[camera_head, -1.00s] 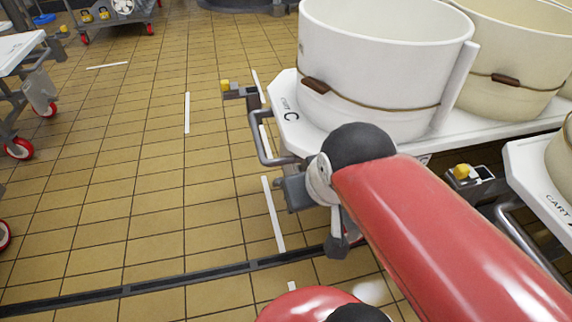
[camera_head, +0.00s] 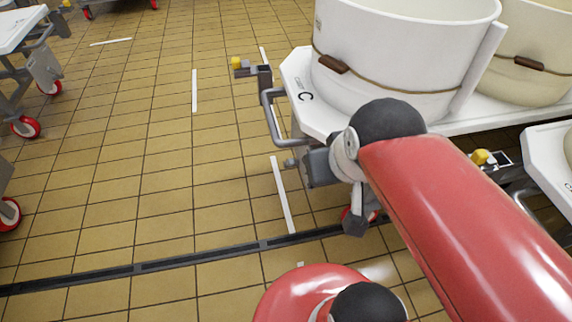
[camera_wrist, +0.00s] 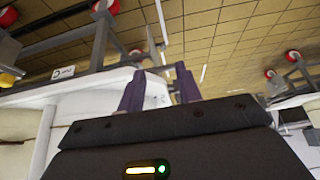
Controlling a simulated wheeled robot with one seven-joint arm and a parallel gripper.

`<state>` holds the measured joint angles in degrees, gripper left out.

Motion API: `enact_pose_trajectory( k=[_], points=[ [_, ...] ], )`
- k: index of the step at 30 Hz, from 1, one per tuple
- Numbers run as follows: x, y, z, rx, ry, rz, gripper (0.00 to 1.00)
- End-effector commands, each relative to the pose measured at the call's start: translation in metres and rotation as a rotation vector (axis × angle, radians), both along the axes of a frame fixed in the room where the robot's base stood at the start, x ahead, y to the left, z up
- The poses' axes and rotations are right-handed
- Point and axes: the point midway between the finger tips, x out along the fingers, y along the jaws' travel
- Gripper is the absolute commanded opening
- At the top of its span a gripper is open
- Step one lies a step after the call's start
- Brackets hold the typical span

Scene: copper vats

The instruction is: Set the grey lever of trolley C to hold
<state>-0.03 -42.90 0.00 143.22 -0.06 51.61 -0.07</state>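Trolley C (camera_head: 295,70) is a white platform with a "C" on its corner, bearing a large white vat (camera_head: 400,45). A grey tubular handle (camera_head: 270,118) runs along its near-left end, with a yellow knob (camera_head: 236,62) on a grey bracket at the far corner. I cannot identify the grey lever or its setting for sure; a small grey stub (camera_head: 291,163) shows below the handle, beside my wrist. My gripper (camera_wrist: 158,78) shows in the wrist view, its two dark purple fingers apart, with a white surface behind them. Nothing is visible between them. My arm hides the trolley's near corner.
A neighbouring white cart (camera_head: 550,150) with another yellow knob (camera_head: 481,157) stands close on the right. Another trolley with red wheels (camera_head: 26,127) stands at the left. The tiled floor between is clear, crossed by a dark drain (camera_head: 190,262).

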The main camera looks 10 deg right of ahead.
Motion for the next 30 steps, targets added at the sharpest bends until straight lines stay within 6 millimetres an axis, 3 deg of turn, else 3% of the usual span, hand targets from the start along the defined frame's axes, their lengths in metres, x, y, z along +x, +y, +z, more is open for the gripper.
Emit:
enact_pose_trajectory(
  k=[1,8,21,30],
  points=[
    [0.001,0.0,-0.002,-0.006,0.009,0.008,0.28],
    [0.013,-0.004,-0.031,-0.137,0.169,0.165,0.0],
    [0.059,-0.017,-0.117,-0.584,0.714,0.763,0.0],
    [0.101,-0.014,-0.175,-0.88,1.104,1.175,0.0]
  ],
)
